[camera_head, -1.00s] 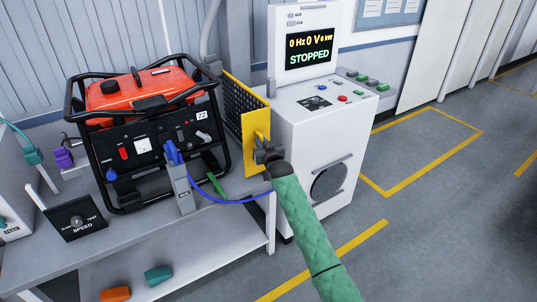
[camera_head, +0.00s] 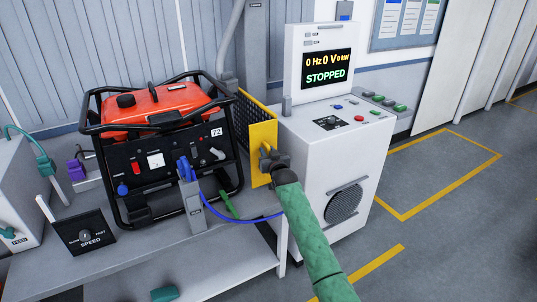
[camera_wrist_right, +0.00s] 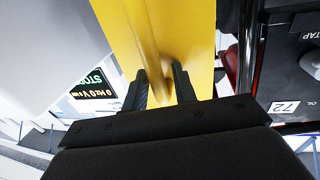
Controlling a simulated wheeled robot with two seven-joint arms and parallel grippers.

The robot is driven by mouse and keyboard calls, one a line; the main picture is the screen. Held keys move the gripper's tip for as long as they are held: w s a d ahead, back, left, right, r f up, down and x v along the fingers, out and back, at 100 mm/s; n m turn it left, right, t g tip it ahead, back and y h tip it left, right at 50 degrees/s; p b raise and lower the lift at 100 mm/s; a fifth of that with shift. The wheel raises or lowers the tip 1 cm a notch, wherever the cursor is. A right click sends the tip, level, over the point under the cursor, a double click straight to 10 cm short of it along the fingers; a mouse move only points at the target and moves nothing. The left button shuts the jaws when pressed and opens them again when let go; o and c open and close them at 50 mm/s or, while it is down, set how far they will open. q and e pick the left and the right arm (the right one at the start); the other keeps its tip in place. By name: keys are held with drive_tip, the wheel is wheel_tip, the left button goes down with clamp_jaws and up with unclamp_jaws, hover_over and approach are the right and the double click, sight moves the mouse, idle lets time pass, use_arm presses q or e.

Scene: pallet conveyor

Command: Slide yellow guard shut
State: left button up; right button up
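The yellow guard (camera_head: 262,135) stands between the generator and the white control cabinet (camera_head: 335,160). It has a solid yellow front edge and a dark perforated side panel. My right gripper (camera_head: 268,158) is at the handle on the guard's front edge. In the right wrist view its two fingers (camera_wrist_right: 160,88) stand a little apart, with the yellow handle (camera_wrist_right: 162,62) between them, and appear closed on it. The fingers hide part of the handle. My left gripper is not in view.
The red and black generator (camera_head: 160,150) sits on a grey bench (camera_head: 130,268), close left of the guard. The cabinet screen (camera_head: 327,67) reads STOPPED. Open floor lies at right.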

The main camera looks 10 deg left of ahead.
drive_tip(key=shift+f, duration=0.2)
